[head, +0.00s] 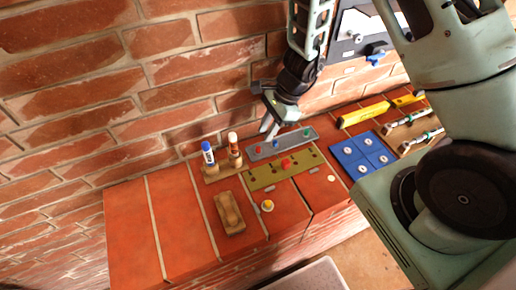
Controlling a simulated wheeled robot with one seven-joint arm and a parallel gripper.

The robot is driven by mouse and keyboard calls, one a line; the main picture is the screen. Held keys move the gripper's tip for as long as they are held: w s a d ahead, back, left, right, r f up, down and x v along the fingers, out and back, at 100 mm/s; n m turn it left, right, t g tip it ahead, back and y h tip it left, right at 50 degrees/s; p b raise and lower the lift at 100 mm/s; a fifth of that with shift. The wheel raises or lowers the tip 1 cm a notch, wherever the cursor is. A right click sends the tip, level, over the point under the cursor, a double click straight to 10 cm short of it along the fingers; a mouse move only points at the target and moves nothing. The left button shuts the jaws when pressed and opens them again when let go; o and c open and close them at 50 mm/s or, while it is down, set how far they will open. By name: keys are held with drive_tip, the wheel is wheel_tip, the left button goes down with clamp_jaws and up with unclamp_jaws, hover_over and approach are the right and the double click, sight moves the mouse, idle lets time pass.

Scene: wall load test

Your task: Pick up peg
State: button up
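Small coloured pegs sit on a grey board on the brick ledge: a red one (256,151), a blue one (276,143) and a green one (306,132). The grey board (291,139) lies near the wall. In front of it is an olive board (262,179) with dark holes and a red piece (287,163) on it. Which of these the task calls the peg cannot be told. My gripper (270,129) points down above the back edge of the grey board, near the blue peg. Its finger gap is too small to judge, and no held object shows.
A wooden holder (221,171) with two upright marker-like tubes stands left of the boards. A wooden block (229,213) lies in front. A blue panel (362,156) and yellow level (361,115) lie to the right. The brick wall rises behind. The ledge's left end is clear.

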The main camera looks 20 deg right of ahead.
sight(258, 148)
drive_tip(key=shift+s+p+x, duration=0.2)
drive_tip(key=shift+p+x, duration=0.7)
drive_tip(key=shift+x, duration=1.35)
drive_tip(key=shift+a+f, duration=0.35)
drive_tip(key=shift+f, duration=0.3)
clamp_jaws()
